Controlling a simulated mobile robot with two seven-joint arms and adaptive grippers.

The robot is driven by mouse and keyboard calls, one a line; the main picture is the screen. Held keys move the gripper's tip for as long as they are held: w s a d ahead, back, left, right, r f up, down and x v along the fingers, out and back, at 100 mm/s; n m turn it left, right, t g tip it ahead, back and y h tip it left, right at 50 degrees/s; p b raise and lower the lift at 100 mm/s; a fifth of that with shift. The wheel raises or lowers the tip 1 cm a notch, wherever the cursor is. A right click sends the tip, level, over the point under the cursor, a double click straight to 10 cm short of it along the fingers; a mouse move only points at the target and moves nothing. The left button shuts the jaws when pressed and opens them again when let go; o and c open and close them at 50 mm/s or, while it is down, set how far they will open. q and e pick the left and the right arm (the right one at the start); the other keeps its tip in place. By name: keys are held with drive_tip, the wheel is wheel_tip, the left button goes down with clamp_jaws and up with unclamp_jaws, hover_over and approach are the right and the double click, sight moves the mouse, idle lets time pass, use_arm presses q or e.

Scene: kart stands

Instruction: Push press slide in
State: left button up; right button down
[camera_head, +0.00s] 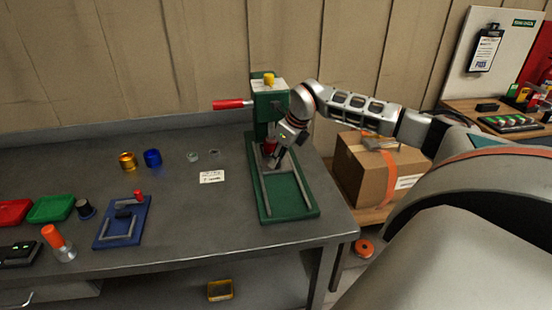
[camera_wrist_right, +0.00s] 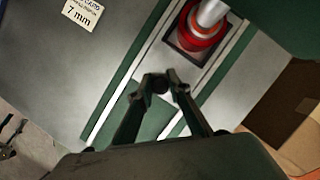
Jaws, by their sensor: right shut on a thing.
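The green press (camera_head: 269,120) stands at the back of the bench, with a red lever sticking out to the left. Its green base (camera_head: 290,213) carries two pale rails and reaches toward the front. In the right wrist view, a red round part (camera_wrist_right: 196,30) sits in a square nest under the silver ram. The grey slide (camera_wrist_right: 185,65) lies between the rails. My right gripper (camera_head: 276,160) is low over the rails, just in front of the press column. In the right wrist view, its fingers (camera_wrist_right: 160,84) are shut on a small dark knob. My left gripper is out of view.
A blue fixture (camera_head: 123,228), a gold ring (camera_head: 128,161) and a blue ring (camera_head: 152,158) are on the bench to the left. A paper card (camera_head: 211,177) lies beside the press. A cardboard box (camera_head: 375,170) stands to the right.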

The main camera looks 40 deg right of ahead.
drive_tip(key=shift+w+d+r, duration=0.15)
drive_tip(key=shift+d, duration=0.05)
drive_tip(key=c, duration=1.9)
unclamp_jaws()
drive_tip(key=shift+w, duration=0.1)
drive_tip(key=shift+a, duration=0.1)
drive_tip(key=v, duration=1.2)
drive_tip(key=shift+s, duration=0.2)
